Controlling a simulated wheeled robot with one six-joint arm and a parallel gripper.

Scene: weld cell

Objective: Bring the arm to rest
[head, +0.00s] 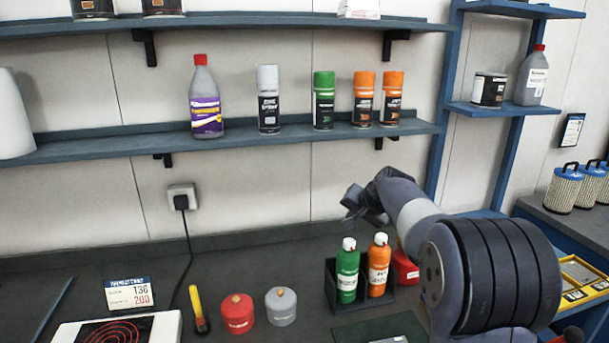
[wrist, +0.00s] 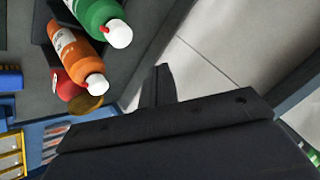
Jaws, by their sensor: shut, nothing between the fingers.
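My gripper (head: 362,204) is raised in front of the wall, above the bench and below the long shelf, at the end of my arm coming in from the right. It is shut and holds nothing. In the wrist view the dark gripper body (wrist: 165,135) fills the lower part, with a finger (wrist: 158,86) pointing up. A dark caddy (head: 333,293) with a green bottle (head: 347,272) and an orange bottle (head: 379,266) stands on the bench below my gripper, apart from it. The wrist view also shows the green bottle (wrist: 97,15) and the orange bottle (wrist: 75,50).
A long shelf (head: 90,148) carries a purple-labelled bottle (head: 205,105) and several spray cans. A red canister (head: 238,314), a grey canister (head: 281,306) and a hotplate (head: 118,329) stand on the bench. A blue rack (head: 443,110) rises behind my arm. The wall around my gripper is bare.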

